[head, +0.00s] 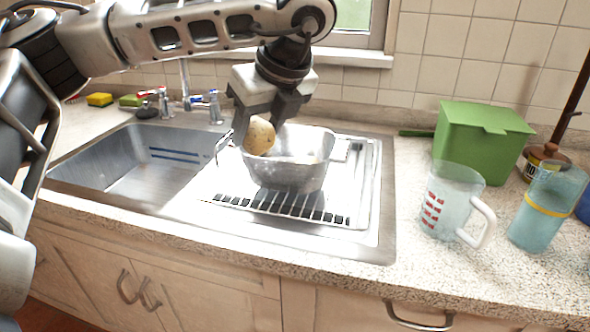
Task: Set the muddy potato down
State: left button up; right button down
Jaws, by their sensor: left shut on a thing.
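A yellowish-brown potato (259,137) is in my left gripper (262,122), whose arm comes in from the left and points down. The gripper is shut on the potato at the left side of a metal pot or colander (297,176). The potato overlaps the vessel's rim in the picture; I cannot tell whether it touches it. The vessel stands on the ribbed drainboard (345,205) to the right of the sink. Much of the vessel's inside is hidden. My right gripper is not in view.
The sink basin (125,182) is at the left, with a faucet (215,105) and sponges (99,99) behind. On the right of the counter (400,262) stand a measuring jug (447,205), a blue container (545,212) and a green box (470,145). The front counter strip is clear.

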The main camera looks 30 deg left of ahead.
pick_arm(q)
jog(key=shift+w+a+r+n, duration=0.2)
jog(key=shift+r+n, duration=0.05)
jog(key=shift+n, duration=0.35)
jog(key=shift+g, duration=0.4)
jog(key=w+a+f, duration=0.1)
jog(key=w+f, duration=0.2)
jog(key=w, duration=0.1)
jog(key=w+a+f+b, duration=0.1)
jog(key=w+a+f, duration=0.1)
jog(key=w, duration=0.2)
jog(key=w+a+f, duration=0.2)
jog(key=w+f, duration=0.1)
jog(key=shift+w+a+f, duration=0.1)
jog(key=shift+w+f, duration=0.2)
jog(key=shift+w, duration=0.1)
jog(key=shift+w+a+f, duration=0.2)
jog(key=shift+w+f, duration=0.25)
jog(key=shift+f, duration=0.3)
notch_tip(320, 180, down, 2)
jog(key=shift+f, duration=0.35)
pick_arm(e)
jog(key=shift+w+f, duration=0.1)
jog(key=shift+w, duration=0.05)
pick_arm(q)
jog(key=shift+f, duration=0.15)
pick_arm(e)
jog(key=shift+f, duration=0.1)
